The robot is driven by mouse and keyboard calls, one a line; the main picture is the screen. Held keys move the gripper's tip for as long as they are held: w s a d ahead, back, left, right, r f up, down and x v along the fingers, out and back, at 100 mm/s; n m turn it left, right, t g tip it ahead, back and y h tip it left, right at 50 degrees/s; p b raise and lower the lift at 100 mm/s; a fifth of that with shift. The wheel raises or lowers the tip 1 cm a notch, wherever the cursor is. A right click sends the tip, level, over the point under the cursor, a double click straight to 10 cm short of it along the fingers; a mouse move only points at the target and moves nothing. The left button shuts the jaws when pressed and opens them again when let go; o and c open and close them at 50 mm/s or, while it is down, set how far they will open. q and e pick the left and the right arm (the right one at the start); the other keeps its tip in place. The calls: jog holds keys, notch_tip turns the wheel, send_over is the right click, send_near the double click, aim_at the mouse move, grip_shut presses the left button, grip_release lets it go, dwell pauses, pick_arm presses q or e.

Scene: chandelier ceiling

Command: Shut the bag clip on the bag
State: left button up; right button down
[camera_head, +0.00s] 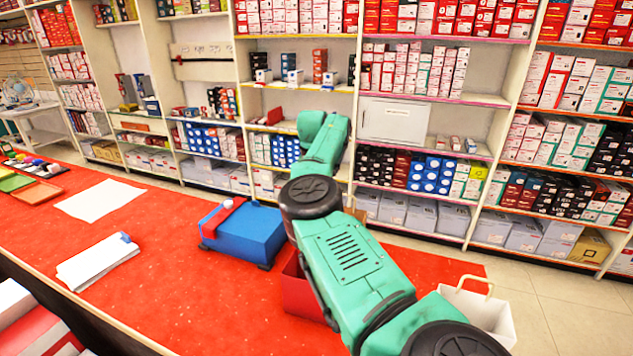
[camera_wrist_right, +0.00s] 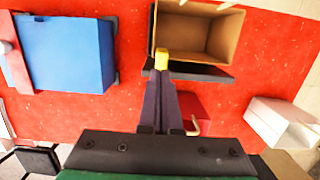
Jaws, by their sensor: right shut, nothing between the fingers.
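A brown open-topped box or paper bag (camera_wrist_right: 200,33) stands at the top of the right wrist view on a dark base. My arm mostly hides it in the head view. A small yellow piece (camera_wrist_right: 162,58) shows at its near edge, right at the tips of my right gripper (camera_wrist_right: 161,72). I cannot tell whether it is the bag clip or whether it touches the fingers. My left gripper is in neither view.
On the red counter (camera_head: 170,285) stand a blue box with a red strip (camera_head: 250,235), a red bag (camera_head: 300,290) under my arm, and papers (camera_head: 100,200). A white handled bag (camera_head: 490,315) stands at right. Stocked shelves line the back. The counter left of the blue box has free room.

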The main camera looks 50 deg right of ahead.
jog(key=shift+a+r, duration=0.1)
jog(key=shift+r, duration=0.1)
notch_tip(320, 180, up, 14)
jog(key=a+p, duration=0.1)
jog(key=shift+s+a, duration=0.35)
jog(key=shift+a, duration=0.05)
